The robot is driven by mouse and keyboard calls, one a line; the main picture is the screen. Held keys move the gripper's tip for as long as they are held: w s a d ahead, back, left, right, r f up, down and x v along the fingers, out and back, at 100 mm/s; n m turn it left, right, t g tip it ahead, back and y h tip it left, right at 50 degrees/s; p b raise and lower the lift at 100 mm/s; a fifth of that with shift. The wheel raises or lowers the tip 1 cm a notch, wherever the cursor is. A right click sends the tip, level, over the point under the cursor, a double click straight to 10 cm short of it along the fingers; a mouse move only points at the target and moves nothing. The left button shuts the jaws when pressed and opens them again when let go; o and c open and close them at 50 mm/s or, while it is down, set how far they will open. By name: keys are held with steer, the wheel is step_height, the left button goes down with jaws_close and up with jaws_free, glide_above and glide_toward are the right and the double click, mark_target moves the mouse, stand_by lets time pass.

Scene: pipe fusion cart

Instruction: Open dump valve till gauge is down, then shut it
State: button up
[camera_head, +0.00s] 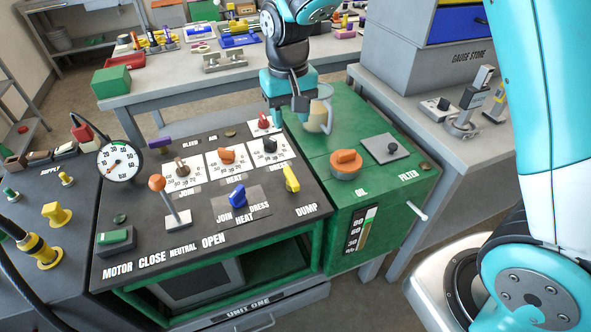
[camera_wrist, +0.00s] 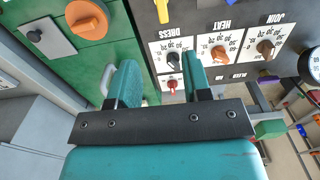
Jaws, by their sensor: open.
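The yellow dump valve handle (camera_head: 291,178) is at the right of the black panel, above the DUMP lettering. It shows at the top edge of the wrist view (camera_wrist: 161,11). The round white pressure gauge (camera_head: 119,160) stands at the panel's back left corner; its needle is too small to read surely. It is cut off at the right edge of the wrist view (camera_wrist: 314,66). My gripper (camera_head: 289,112) is open and empty, pointing down over the panel's back right corner, behind the yellow handle. In the wrist view a small red knob (camera_wrist: 172,86) shows between the fingers (camera_wrist: 160,82).
A clear jug (camera_head: 320,118) stands just right of my gripper on the green cabinet (camera_head: 385,185). An orange oil cap (camera_head: 346,165) is farther right. A tall orange-knobbed lever (camera_head: 158,184), dials and a blue knob (camera_head: 237,196) rise from the panel.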

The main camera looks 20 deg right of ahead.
mark_target(292, 176)
step_height(292, 176, down, 17)
steer(key=shift+a+r+p, duration=0.1)
steer(key=shift+p, duration=0.5)
jaws_close()
